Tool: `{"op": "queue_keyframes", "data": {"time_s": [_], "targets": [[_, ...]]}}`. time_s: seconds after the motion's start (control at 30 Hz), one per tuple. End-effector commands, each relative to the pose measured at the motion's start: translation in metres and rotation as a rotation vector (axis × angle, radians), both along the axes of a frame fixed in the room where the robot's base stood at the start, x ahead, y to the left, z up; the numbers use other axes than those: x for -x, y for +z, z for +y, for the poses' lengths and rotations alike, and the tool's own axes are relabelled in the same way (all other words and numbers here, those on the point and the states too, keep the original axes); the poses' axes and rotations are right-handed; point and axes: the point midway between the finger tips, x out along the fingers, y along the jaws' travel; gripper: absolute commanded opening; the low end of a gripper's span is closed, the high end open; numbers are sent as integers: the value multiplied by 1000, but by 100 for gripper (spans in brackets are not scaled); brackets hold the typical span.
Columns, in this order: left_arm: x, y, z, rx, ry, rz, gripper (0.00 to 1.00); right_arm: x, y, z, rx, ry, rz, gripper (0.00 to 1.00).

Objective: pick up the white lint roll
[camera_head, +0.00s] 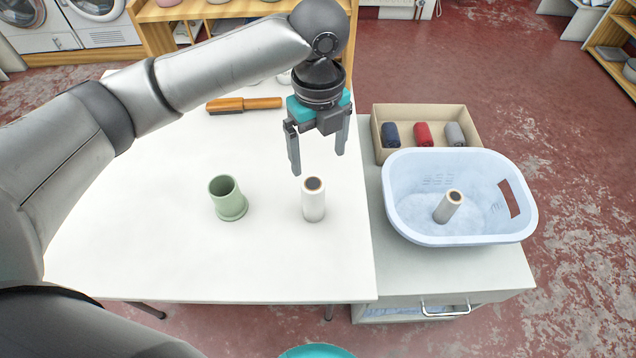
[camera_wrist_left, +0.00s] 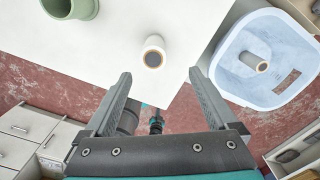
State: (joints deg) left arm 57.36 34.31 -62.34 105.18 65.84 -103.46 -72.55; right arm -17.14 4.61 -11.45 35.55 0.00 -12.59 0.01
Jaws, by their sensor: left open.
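A white lint roll (camera_head: 313,202) stands upright on the white table, right of the green cup. It also shows in the left wrist view (camera_wrist_left: 153,47), ahead of and between my fingers. My right gripper is not in view.
The green cup (camera_head: 227,197) stands left of the roll. A wooden-handled brush (camera_head: 243,105) lies farther back on the table (camera_head: 130,240). The blue basket (camera_head: 461,241) and a beige box (camera_head: 426,110) with three rolled cloths are on the right. The table's front is clear.

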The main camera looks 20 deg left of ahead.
Motion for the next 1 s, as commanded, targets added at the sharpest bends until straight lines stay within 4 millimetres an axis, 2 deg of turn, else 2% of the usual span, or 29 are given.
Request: {"op": "queue_keyframes", "data": {"time_s": [0.2, 0.4, 0.73, 1.0], "targets": [[1, -48, 1, -3, 1, 4, 92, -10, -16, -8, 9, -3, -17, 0], [1, -84, 1, -2, 1, 4, 92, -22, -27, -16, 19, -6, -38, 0], [1, -104, 4, -1, 1, 1, 92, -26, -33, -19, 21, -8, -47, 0], [2, -144, 11, -2, -1, 2, 92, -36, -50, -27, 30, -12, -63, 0]]}}
